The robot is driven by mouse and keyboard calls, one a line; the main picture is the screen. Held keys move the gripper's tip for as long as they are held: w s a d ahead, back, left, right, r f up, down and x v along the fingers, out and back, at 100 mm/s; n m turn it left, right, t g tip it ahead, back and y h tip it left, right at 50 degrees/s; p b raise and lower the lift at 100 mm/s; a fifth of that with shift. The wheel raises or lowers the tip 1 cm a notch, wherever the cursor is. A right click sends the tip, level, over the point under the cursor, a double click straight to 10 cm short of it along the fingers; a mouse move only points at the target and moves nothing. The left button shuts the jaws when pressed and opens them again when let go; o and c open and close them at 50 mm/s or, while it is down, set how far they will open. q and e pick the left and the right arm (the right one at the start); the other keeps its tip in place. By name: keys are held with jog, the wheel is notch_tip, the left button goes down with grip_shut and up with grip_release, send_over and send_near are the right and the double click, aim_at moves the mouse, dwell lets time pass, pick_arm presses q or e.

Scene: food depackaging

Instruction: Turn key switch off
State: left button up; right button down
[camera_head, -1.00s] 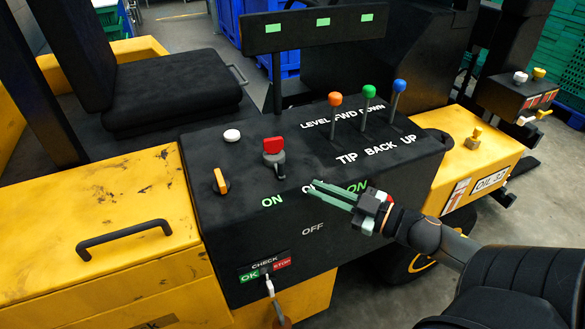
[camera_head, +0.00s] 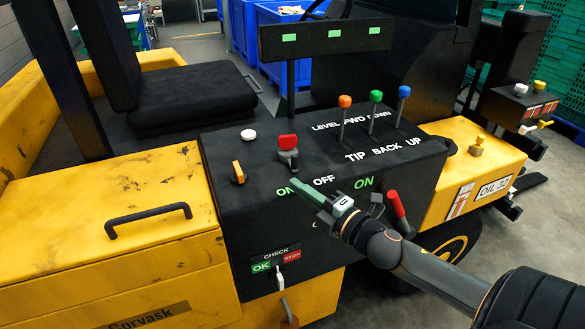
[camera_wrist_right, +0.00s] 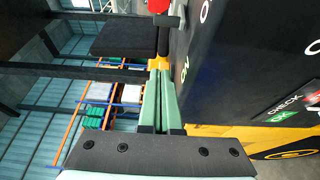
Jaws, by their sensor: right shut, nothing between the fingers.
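Which part is the key switch is not certain. A yellow, key-like knob (camera_head: 238,173) stands upright on the left of the black console (camera_head: 235,210); a yellow piece (camera_wrist_right: 158,63) also shows just past my fingertips in the right wrist view. A white key-like piece (camera_head: 280,283) sits low on the front under the CHECK, OK and STOP labels. My right gripper (camera_head: 292,187) has its green fingers shut and empty, by the ON and OFF lettering, right of the yellow knob. It hides part of the front lettering. My left gripper is not in view.
A red-topped lever (camera_head: 288,143) stands just behind my fingertips. A red-handled lever (camera_head: 397,205) is right of my wrist. Orange (camera_head: 345,102), green (camera_head: 376,97) and blue (camera_head: 404,92) levers stand farther back. A black grab handle (camera_head: 148,218) is on the yellow body.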

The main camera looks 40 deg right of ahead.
aim_at(293, 167)
jog(key=w, duration=0.5)
jog(key=w+a+p, duration=0.1)
jog(key=w, duration=0.1)
jog(key=shift+w+r, duration=0.1)
jog(key=shift+w, duration=0.25)
jog(key=d, duration=0.3)
jog(key=shift+s, duration=0.35)
jog(key=shift+d, duration=0.45)
